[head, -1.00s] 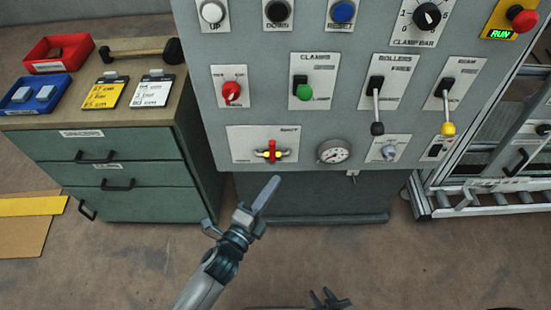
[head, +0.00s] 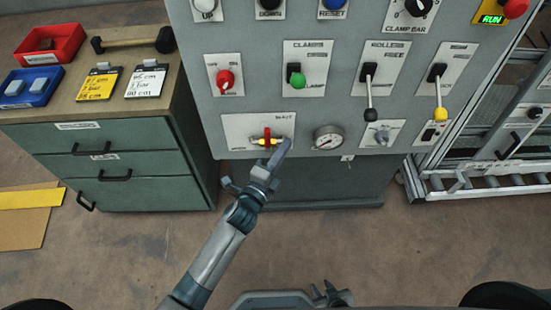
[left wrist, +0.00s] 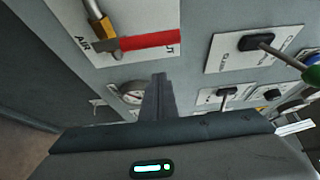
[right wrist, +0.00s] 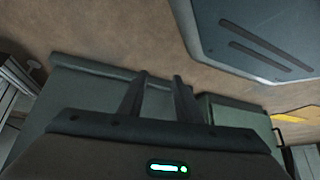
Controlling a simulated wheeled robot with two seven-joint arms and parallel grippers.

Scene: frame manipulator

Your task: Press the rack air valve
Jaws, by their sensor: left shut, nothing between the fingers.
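The air valve (head: 267,138) has a red handle standing upright across a yellow body, on a white plate low on the grey panel. In the left wrist view its red handle (left wrist: 150,41) runs sideways from the brass-coloured body, beside the letters "AIR". My left gripper (head: 285,147) is shut and empty, its tips just right of and below the valve. It also shows in the left wrist view (left wrist: 159,80), below the handle; I cannot tell whether it touches. My right gripper (right wrist: 160,76) is low, open and empty, over the floor.
A pressure gauge (head: 327,138) sits right of the valve. Levers, a red knob (head: 225,80) and a green-knobbed switch (head: 297,80) are above. A green drawer cabinet (head: 110,170) stands left, a roller frame (head: 490,183) right. The floor in front is clear.

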